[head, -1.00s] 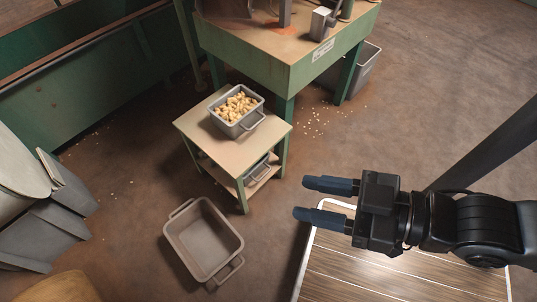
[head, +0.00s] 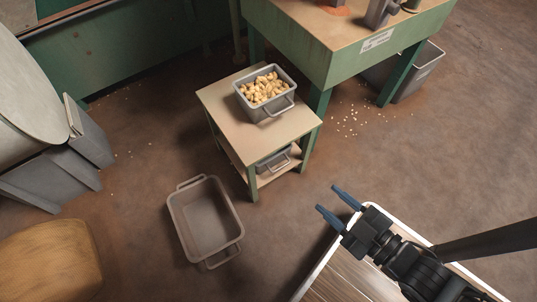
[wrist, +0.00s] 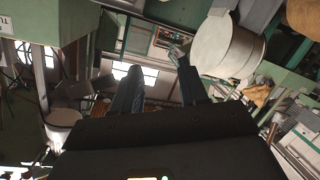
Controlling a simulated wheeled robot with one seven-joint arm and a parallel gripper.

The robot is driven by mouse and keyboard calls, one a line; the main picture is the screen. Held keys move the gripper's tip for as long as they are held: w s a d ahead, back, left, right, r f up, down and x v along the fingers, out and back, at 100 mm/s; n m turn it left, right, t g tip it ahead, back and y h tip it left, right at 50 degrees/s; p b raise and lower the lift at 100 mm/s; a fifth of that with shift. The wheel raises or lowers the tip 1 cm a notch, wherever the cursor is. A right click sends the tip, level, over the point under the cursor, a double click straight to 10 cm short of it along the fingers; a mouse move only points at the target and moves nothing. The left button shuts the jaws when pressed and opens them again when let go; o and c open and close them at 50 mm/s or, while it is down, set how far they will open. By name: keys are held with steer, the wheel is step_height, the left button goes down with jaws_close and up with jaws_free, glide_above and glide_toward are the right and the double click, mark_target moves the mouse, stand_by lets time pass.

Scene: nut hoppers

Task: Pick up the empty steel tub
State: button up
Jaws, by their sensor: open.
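An empty grey tub (head: 207,222) with a handle at each end stands upright on the brown floor, left of and below my gripper in the head view. A second grey tub (head: 254,113), full of pale nuts (head: 265,88), stands on top of a small stand. A third grey tub (head: 273,162) sits on the stand's lower shelf; its inside is mostly hidden. My gripper (head: 328,198) is open and empty, well apart from all the tubs, with its blue fingers pointing up-left. The fingers also show in the wrist view (wrist: 158,65), with no tub between them.
The green-legged stand (head: 222,101) is beside a green workbench (head: 385,48). A grey bin (head: 418,73) stands behind the bench leg. Grey boxes (head: 92,138) and a tan rounded object (head: 48,262) are at left. Floor around the empty tub is clear.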

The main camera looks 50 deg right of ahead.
steer(key=w+d+f+n+h+b, duration=0.1)
steer(key=w+d+f+n+b, duration=0.3)
steer(key=f, duration=0.7)
steer(key=w+d+f+n+h+b, duration=0.1)
steer(key=w+d+f+h+b, duration=0.3)
steer(key=f, duration=0.6)
steer(key=w+d+f+n+y+b, duration=0.1)
steer(key=w+d+f+n+b, duration=0.15)
steer(key=w+d+f, duration=0.6)
steer(key=shift+t, duration=0.4)
steer(key=shift+w+a+f+b, duration=0.15)
steer(key=shift+w+f+b, duration=0.2)
steer(key=shift+w, duration=0.35)
steer(key=shift+w+a+f+b, duration=0.15)
steer(key=shift+w+f, duration=0.25)
steer(key=shift+w, duration=0.25)
steer(key=shift+w+a+f+b, duration=0.15)
steer(key=shift+w+f+b, duration=0.2)
steer(key=shift+w, duration=0.35)
jaws_close()
